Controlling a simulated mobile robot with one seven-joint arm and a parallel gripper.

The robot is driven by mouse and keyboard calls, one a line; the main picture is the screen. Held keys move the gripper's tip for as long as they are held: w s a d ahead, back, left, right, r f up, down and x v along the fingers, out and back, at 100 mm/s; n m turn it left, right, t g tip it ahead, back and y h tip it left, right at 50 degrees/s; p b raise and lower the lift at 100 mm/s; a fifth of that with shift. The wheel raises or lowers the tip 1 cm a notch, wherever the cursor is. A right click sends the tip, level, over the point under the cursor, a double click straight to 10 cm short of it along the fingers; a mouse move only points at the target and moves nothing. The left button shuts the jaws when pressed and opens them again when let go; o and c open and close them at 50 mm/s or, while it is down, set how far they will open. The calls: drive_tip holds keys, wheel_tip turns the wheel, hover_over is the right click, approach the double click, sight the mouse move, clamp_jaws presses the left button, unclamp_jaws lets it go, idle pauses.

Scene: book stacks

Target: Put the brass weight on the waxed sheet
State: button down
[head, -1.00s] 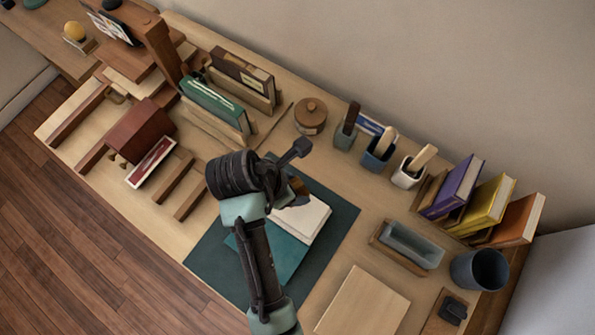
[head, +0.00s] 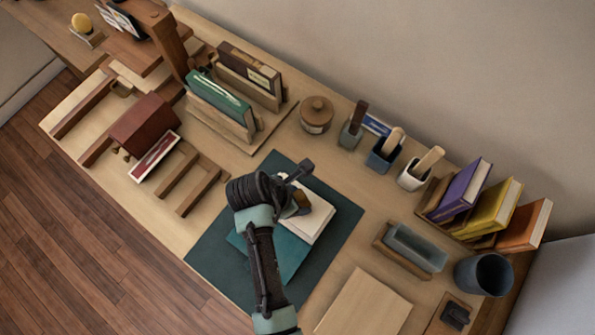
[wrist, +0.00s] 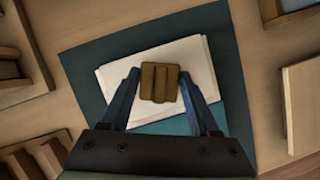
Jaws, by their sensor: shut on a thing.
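The brass weight (wrist: 160,82) is a small ribbed brown-gold block in the wrist view. My gripper (wrist: 158,88) is shut on it, one finger at each side. In the head view my gripper (head: 302,205) is over the white sheet (head: 318,217), and the weight is partly hidden by it. The white sheet, perhaps the waxed one, also shows behind the weight in the wrist view (wrist: 195,55). It lies on a teal book or folder (head: 283,257) on a dark green mat (head: 222,266). I cannot tell whether the weight touches the sheet.
A wooden board (head: 366,303) lies right of the mat. A grey tray (head: 415,246), a dark cup (head: 484,273) and upright books (head: 490,208) are farther right. A lidded jar (head: 316,114) and a green book in a rack (head: 221,100) stand behind.

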drive_tip(key=shift+c, duration=0.6)
unclamp_jaws()
drive_tip(key=p+v, duration=0.1)
drive_tip(key=v, duration=1.1)
